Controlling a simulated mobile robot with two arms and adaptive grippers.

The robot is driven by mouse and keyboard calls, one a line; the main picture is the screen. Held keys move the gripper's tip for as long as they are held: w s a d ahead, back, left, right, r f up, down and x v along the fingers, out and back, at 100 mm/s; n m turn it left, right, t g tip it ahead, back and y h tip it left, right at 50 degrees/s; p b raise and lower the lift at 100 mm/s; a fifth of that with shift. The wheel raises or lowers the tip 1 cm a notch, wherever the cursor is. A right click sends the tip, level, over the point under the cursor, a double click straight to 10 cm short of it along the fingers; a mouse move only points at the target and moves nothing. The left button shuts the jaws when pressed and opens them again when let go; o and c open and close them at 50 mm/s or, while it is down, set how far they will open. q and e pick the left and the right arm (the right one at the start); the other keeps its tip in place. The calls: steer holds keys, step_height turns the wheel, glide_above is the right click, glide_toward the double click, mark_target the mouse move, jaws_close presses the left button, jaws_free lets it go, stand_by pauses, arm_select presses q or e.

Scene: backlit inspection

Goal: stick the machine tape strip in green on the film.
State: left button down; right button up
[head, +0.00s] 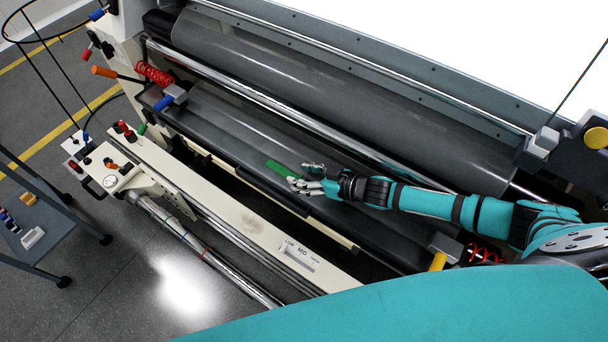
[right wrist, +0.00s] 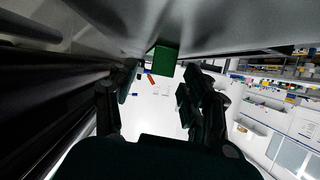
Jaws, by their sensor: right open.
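The green tape strip (head: 281,171) shows as a short bright band against the dark grey film (head: 235,128) on the machine's lower sloped bed. It also shows in the right wrist view (right wrist: 166,60), flat against or hanging at the edge of a grey surface; I cannot tell which. My right gripper (head: 303,182) is just right of the strip's lower end, close to the film. Its fingers are spread and the strip is beyond the gap between them in the right wrist view (right wrist: 157,88). Contact between fingers and strip cannot be made out. My left gripper is out of view.
A shiny metal roller (head: 300,115) runs along the bed, with a large grey film-wrapped roll (head: 350,95) behind it. A cream front rail (head: 225,205) lies in front. A bright white backlit panel (head: 450,40) fills the upper right. A cart (head: 45,215) stands at left.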

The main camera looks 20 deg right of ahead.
steer(key=shift+d, duration=0.1)
steer(key=v, duration=1.2)
